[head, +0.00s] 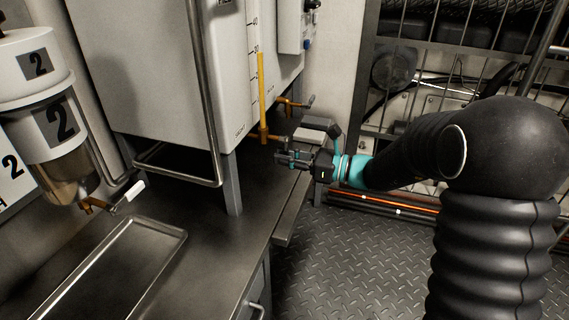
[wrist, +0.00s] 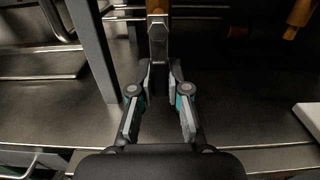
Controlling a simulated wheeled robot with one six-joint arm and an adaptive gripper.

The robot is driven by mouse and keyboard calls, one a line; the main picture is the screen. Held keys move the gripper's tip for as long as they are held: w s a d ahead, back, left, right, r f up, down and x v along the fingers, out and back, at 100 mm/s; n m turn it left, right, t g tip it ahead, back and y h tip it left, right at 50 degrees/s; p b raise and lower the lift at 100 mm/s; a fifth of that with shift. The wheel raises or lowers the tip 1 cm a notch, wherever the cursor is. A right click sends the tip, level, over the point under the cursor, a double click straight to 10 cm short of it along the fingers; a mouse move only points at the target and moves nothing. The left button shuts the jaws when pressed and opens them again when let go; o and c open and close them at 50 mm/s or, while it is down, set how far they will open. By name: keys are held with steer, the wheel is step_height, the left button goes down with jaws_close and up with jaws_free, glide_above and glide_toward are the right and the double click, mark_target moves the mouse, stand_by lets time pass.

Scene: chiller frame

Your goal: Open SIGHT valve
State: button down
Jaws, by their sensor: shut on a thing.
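The sight valve (head: 264,136) is a small brass fitting at the foot of a yellow sight tube (head: 262,85) on the front of the white tank. In the wrist view its brass body (wrist: 157,6) is at the top edge, and its grey metal lever (wrist: 158,38) points down toward me. My gripper (head: 282,157) is at the valve, just below and right of the brass body. In the wrist view the fingertips of my gripper (wrist: 160,72) are closed around the lower end of the lever. The fingertips partly hide that end.
A second brass valve (head: 289,103) sits on the tank to the right. A metal tube guard (head: 207,110) and a grey leg (head: 232,185) stand left of the gripper. A filter bowl (head: 62,150) and shallow tray (head: 120,265) are farther left. The bench edge (head: 291,210) runs below the gripper.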

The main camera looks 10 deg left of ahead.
steer(key=shift+w+n, duration=0.25)
steer(key=shift+n, duration=0.05)
steer(key=c, duration=1.1)
jaws_free()
steer(key=shift+w+d, duration=0.1)
steer(key=shift+c, duration=0.2)
steer(key=d, duration=0.8)
steer(key=s+d, duration=0.1)
steer(key=d, duration=0.3)
steer(key=shift+s, duration=0.1)
